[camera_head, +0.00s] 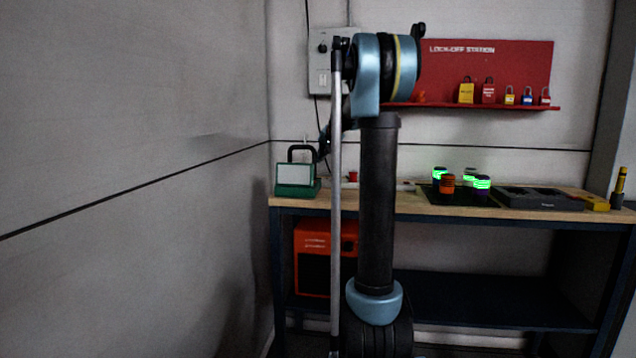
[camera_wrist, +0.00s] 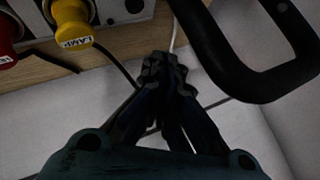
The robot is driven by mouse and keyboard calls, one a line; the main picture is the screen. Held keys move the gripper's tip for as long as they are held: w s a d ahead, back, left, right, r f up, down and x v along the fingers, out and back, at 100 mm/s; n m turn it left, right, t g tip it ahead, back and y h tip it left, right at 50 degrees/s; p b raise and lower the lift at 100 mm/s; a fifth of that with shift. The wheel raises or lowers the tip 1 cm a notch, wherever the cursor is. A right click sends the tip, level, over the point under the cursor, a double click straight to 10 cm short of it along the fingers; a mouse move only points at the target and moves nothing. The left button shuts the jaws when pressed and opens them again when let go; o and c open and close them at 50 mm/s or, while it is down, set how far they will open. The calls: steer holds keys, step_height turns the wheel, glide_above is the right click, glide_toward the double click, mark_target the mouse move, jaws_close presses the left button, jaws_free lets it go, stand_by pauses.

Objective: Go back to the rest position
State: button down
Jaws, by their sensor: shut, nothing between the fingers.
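My gripper (camera_wrist: 165,72) shows in the wrist view with its dark fingers together and nothing between them. In the head view my arm stands in front of the bench, and my gripper is mostly hidden behind it. In the wrist view a thick black handle (camera_wrist: 232,78) curves at the right, apart from the fingertips. A yellow plug marked LAMP (camera_wrist: 72,24) and a red plug (camera_wrist: 8,38) are at the upper left, also apart from the fingers.
The wooden bench (camera_head: 410,207) holds a green case (camera_head: 294,190) at left, several dark cylinders with green or orange bands, and a dark tray (camera_head: 540,200). A red lock-off board (camera_head: 500,65) and a grey switch box (camera_head: 324,75) are on the wall. Open space lies left of my arm.

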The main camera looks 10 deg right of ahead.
steer(key=shift+s, duration=0.1)
steer(key=s+f, duration=0.1)
steer(key=s, duration=0.4)
steer(key=s+f+n+g, duration=0.1)
steer(key=s+f, duration=0.1)
steer(key=s, duration=0.4)
steer(key=s+a+f+g, duration=0.1)
steer(key=s, duration=0.5)
steer(key=shift+f+h, duration=0.2)
steer(key=shift+h, duration=0.2)
steer(key=s+f+n+g, duration=0.1)
steer(key=s+f, duration=0.7)
steer(key=s, duration=0.5)
steer(key=s+f+n+g+h, duration=0.1)
steer(key=s+f+n+g, duration=0.1)
steer(key=s+f, duration=0.6)
steer(key=s+f+n+g+h, duration=0.1)
steer(key=s+f, duration=0.7)
steer(key=s, duration=1)
steer(key=shift+s+n+g, duration=0.25)
steer(key=shift+n+g, duration=0.05)
steer(key=shift+w+f, duration=0.25)
steer(key=shift+w, duration=0.2)
